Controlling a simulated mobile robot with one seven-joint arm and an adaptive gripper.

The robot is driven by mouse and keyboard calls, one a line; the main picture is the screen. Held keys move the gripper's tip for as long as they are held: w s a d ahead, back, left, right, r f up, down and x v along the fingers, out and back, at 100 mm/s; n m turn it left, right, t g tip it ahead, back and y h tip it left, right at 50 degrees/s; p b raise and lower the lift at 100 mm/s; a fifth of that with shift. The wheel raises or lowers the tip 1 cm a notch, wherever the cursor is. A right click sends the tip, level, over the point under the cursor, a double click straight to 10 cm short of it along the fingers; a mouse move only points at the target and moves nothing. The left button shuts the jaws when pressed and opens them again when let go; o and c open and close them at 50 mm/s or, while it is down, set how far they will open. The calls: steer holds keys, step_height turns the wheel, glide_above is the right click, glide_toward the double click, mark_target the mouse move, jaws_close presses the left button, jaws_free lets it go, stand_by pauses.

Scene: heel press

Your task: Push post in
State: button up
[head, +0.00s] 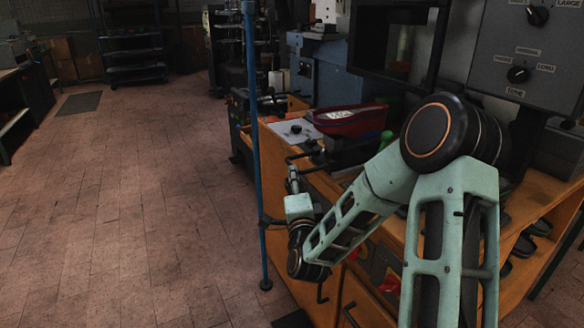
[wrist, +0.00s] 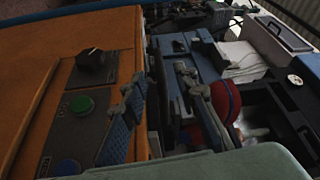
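A thin blue upright post (head: 256,130) stands in the head view, from the floor to above the top edge. I cannot tell whether it is the task's post. No other post is clear; dark bars (head: 308,156) lie at the bench edge beyond my gripper. My gripper (head: 292,174) is low at the bench front, just right of the blue post in the picture. In the wrist view my gripper (wrist: 158,78) has its two fingers apart with nothing held between them. A dark gap and part of a blue machine (wrist: 180,45) show beyond them.
A red tray (head: 348,120) sits on the wooden bench (head: 284,158). The floor (head: 130,210) at left is clear.

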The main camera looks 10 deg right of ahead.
steer(key=w, duration=0.7)
steer(key=shift+w+d+r, duration=0.25)
jaws_close()
steer(key=shift+d, duration=0.15)
